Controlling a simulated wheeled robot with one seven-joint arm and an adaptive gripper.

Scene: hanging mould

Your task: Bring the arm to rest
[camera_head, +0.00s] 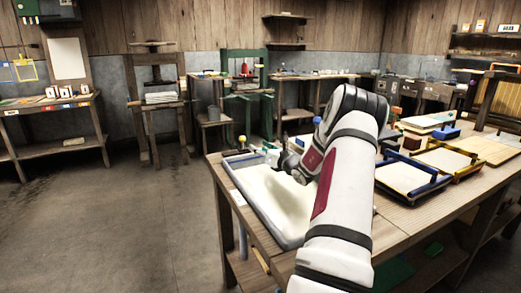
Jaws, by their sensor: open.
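My arm reaches up from the bottom of the view and bends at a dark elbow joint above the wooden table. My gripper (279,160) is at the left end of the arm, above the back part of a vat (262,207) with a grey rim and pale contents. The gripper is small in the view and partly hidden by my arm; it is open and I see nothing held in it. My forearm hides the right part of the vat.
The wooden table (239,218) also bears a blue-framed mould (441,186), a yellow-framed one (474,167) and small blocks right of my arm. A yellow knob (241,139) stands near the vat's back. Open floor (130,230) lies to the left. Benches and presses line the back wall.

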